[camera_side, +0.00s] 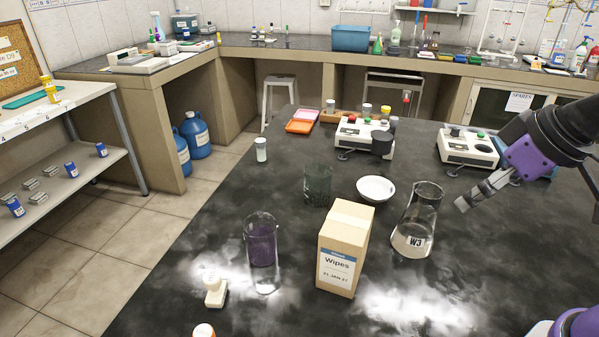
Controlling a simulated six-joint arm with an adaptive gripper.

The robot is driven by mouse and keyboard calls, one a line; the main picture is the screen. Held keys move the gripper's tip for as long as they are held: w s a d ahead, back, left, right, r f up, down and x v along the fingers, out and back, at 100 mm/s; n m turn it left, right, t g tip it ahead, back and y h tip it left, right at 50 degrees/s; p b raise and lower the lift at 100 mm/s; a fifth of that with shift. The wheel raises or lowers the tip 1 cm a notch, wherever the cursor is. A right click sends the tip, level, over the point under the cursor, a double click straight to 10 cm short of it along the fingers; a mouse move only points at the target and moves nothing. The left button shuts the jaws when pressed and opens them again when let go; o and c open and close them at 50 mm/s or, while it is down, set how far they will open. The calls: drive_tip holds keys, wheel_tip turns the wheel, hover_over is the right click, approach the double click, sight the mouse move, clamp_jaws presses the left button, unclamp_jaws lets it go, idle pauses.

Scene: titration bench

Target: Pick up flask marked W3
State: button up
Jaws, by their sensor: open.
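The flask marked W3 (416,222) is a clear conical glass flask with a white label near its base. It stands upright on the dark bench, right of the wipes box, with some pale contents low down. My gripper (462,206) is to the right of the flask, at about the height of its body in the picture. It is open and empty, with its fingers pointing down and left. A gap shows between the fingers and the flask.
The wipes box (345,250) stands close left of the flask. A white bowl (376,189), a dark green beaker (317,185) and a beaker of purple liquid (261,243) are nearby. Two stirrer units (365,135) (468,148) stand behind.

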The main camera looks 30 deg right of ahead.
sight(405, 218)
drive_tip(key=w+d+f+n+y, duration=0.1)
drive_tip(key=f+n+y, duration=0.1)
drive_tip(key=f+n, duration=0.1)
drive_tip(key=w+d+f+n+y, duration=0.1)
drive_tip(key=w+f+n+y, duration=0.1)
drive_tip(key=f+y, duration=0.1)
drive_tip(key=w+d+f+n+g+y, duration=0.1)
drive_tip(key=w+d+f+n+y, duration=0.1)
drive_tip(key=f+n, duration=0.1)
drive_tip(key=shift+w+f+n, duration=0.15)
drive_tip(key=shift+f+n, duration=0.05)
drive_tip(key=shift+n, duration=0.1)
drive_tip(key=shift+w+d+f+n+t+y, duration=0.15)
drive_tip(key=shift+d+n+t+y, duration=0.2)
drive_tip(key=shift+y, duration=0.45)
drive_tip(key=w+a+f, duration=0.1)
drive_tip(key=w+a+f+t+y, duration=0.1)
drive_tip(key=a, duration=0.1)
drive_tip(key=w+a+f+n+t, duration=0.1)
drive_tip(key=w+a, duration=0.1)
drive_tip(key=shift+y, duration=0.4)
drive_tip(key=c, duration=1.5)
